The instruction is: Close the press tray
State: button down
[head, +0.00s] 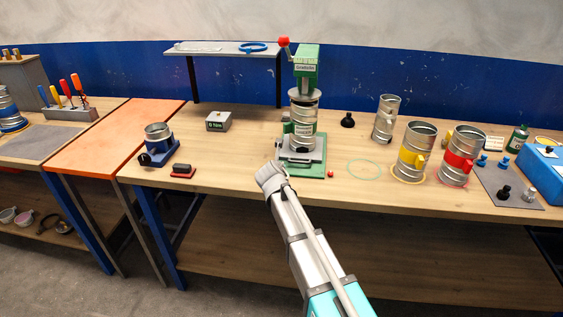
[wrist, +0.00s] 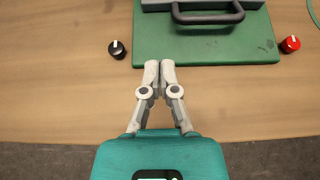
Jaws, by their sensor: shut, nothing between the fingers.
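The green press (head: 307,62) stands on the workbench with a duct piece (head: 303,115) in it. Its green base plate (wrist: 180,45) lies under a grey tray (wrist: 158,5) with a dark handle (wrist: 208,18), cut off by the top of the wrist view. In the head view the tray (head: 303,155) sits low at the press front; how far it stands out is hard to tell. My gripper (wrist: 159,65) is shut and empty, its tips over the plate's front edge, below and left of the handle and apart from it. My gripper (head: 268,172) partly hides the plate's left side in the head view.
A black knob (wrist: 117,49) and a red knob (wrist: 291,43) flank the plate. Several duct pieces, among them a yellow-banded one (head: 416,150) and a red-banded one (head: 460,156), stand to the right. A blue clamp-like device (head: 158,146) stands left. The bench front is mostly clear.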

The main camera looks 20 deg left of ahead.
jog(key=shift+p+v, duration=0.65)
jog(key=shift+v, duration=1.15)
jog(key=d+m, duration=0.2)
jog(key=d, duration=0.2)
jog(key=d+f+m+g+h, duration=0.1)
jog(key=d+m, duration=0.2)
jog(key=d, duration=0.2)
jog(key=w+d+f+m+h, duration=0.1)
jog(key=d+m, duration=0.2)
jog(key=d, duration=0.1)
jog(key=shift+d+f+g, duration=0.15)
jog(key=shift+d+g, duration=0.1)
jog(key=shift+g, duration=0.15)
jog(key=s+d+f+m+g+h+p, duration=0.1)
jog(key=s+d+f+m+g+h, duration=0.15)
jog(key=d+m, duration=1)
jog(key=s+d+f+m+g+y, duration=0.1)
jog(key=s+d+m+g, duration=0.2)
jog(key=s+d+m, duration=0.5)
jog(key=s+d+f+m+g+y+p, duration=0.1)
jog(key=s+d+m+g, duration=0.3)
jog(key=s+d+m, duration=0.4)
jog(key=d+m, duration=0.2)
jog(key=d, duration=0.5)
